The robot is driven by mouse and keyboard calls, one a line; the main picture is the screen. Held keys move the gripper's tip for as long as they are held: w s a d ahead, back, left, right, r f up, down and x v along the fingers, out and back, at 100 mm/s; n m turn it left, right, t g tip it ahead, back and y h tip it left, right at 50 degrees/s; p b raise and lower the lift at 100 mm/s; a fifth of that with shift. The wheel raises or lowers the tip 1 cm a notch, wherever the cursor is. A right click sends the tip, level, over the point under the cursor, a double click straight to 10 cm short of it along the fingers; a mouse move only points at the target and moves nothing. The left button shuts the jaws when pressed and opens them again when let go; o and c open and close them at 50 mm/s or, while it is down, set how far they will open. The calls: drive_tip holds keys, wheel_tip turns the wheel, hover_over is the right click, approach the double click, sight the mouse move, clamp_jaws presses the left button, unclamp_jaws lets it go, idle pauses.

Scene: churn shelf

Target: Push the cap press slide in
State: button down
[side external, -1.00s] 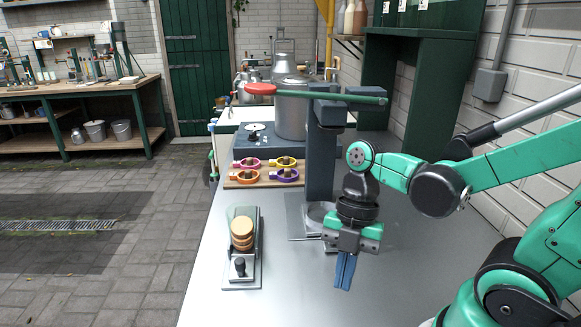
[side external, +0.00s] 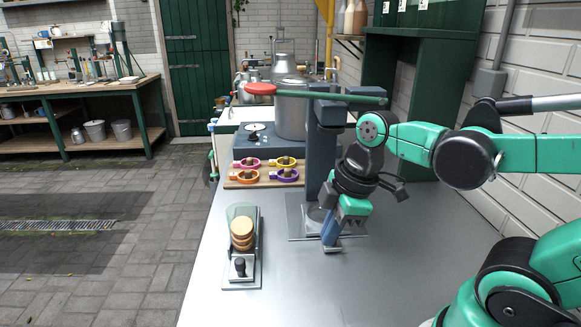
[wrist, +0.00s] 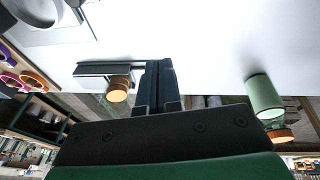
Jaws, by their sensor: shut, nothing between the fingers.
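The cap press (side external: 319,165) stands dark and upright on the metal table, with a green lever ending in a red knob (side external: 260,89). Its base plate (side external: 296,222) lies flat around its foot. My gripper (side external: 329,243) is shut and empty, low at the front of the base plate, slightly tilted.
A dispenser with a clear tube of wooden discs (side external: 241,232) and a black knob stands to the left. A wooden board (side external: 233,183) with several coloured rings lies behind it. A big metal can (side external: 291,112) stands further back.

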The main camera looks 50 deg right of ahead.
drive_tip(key=w+a+r+m+t, duration=0.1)
drive_tip(key=w+a+r+m, duration=0.3)
drive_tip(key=a+m, duration=0.5)
drive_tip(key=s+a+r+n+g, duration=0.25)
drive_tip(key=a+n, duration=0.35)
drive_tip(key=a, duration=0.7)
drive_tip(key=w+d+f+m+t, duration=0.1)
drive_tip(key=d+f+m+t, duration=0.1)
drive_tip(key=d, duration=0.8)
drive_tip(key=w+d+f+m+t+h, duration=0.1)
drive_tip(key=d+f+m+t, duration=0.2)
drive_tip(key=d, duration=0.8)
drive_tip(key=shift+d+m, duration=0.25)
drive_tip(key=shift+m, duration=0.85)
drive_tip(key=shift+t, duration=0.25)
